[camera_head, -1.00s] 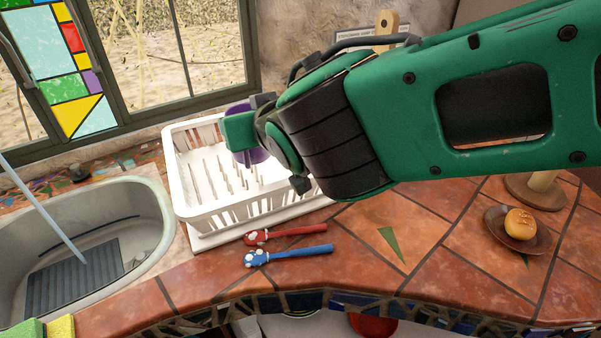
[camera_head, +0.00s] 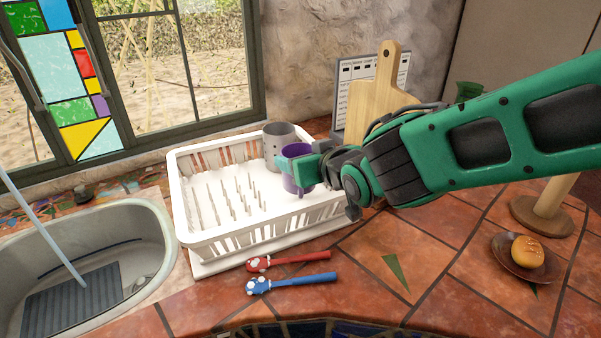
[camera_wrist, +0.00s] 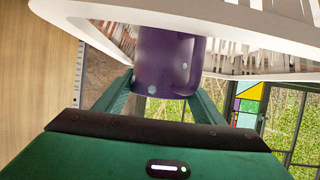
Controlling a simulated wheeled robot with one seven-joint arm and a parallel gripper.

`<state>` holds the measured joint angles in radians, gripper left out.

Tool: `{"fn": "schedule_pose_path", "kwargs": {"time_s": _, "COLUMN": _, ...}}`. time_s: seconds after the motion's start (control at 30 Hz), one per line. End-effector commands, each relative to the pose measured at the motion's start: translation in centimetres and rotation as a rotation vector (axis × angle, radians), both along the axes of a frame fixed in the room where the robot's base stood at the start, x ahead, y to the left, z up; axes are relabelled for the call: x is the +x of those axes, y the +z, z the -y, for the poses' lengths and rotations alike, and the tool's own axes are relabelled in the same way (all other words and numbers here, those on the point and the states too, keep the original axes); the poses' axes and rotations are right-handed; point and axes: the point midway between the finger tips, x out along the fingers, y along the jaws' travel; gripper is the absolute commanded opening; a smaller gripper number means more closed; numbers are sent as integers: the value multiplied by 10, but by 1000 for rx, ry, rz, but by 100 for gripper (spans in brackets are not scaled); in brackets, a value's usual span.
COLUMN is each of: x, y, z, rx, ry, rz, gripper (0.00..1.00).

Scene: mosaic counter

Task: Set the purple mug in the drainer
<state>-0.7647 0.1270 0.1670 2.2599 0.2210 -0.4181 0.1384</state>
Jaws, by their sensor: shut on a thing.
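The purple mug (camera_head: 297,174) is upright at the right end of the white drainer (camera_head: 215,238), in front of a grey cup. My gripper (camera_head: 293,171) is shut on the mug and reaches it from the right, with the arm stretched over the drainer's right side. In the wrist view the purple mug (camera_wrist: 168,62) sits between my two green fingers, with the white drainer (camera_wrist: 90,12) around and behind it. I cannot tell whether the mug's base touches the drainer floor.
A grey cup (camera_head: 282,140) stands in the drainer's back right. Rows of pegs fill its middle. Red (camera_head: 290,258) and blue (camera_head: 292,282) brushes lie in front. A sink (camera_head: 125,235) is at left. A cutting board (camera_head: 375,98) leans behind my arm. A bun (camera_head: 527,251) sits on a plate at right.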

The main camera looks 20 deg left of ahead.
Motion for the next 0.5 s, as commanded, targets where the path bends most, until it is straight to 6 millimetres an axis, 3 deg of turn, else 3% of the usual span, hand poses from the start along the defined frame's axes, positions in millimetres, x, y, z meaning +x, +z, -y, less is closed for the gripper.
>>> {"fn": "schedule_pose_path", "kwargs": {"time_s": 0.13, "x": 3, "y": -8, "z": 2, "rx": 0, "ry": 1, "rz": 0, "gripper": 33}}
{"fn": "schedule_pose_path", "kwargs": {"time_s": 0.33, "x": 3, "y": -35, "z": 2, "rx": -1, "ry": 0, "rz": 0, "gripper": 33}}
{"fn": "schedule_pose_path", "kwargs": {"time_s": 0.5, "x": 3, "y": -41, "z": 2, "rx": 2, "ry": -1, "rz": 3, "gripper": 33}}
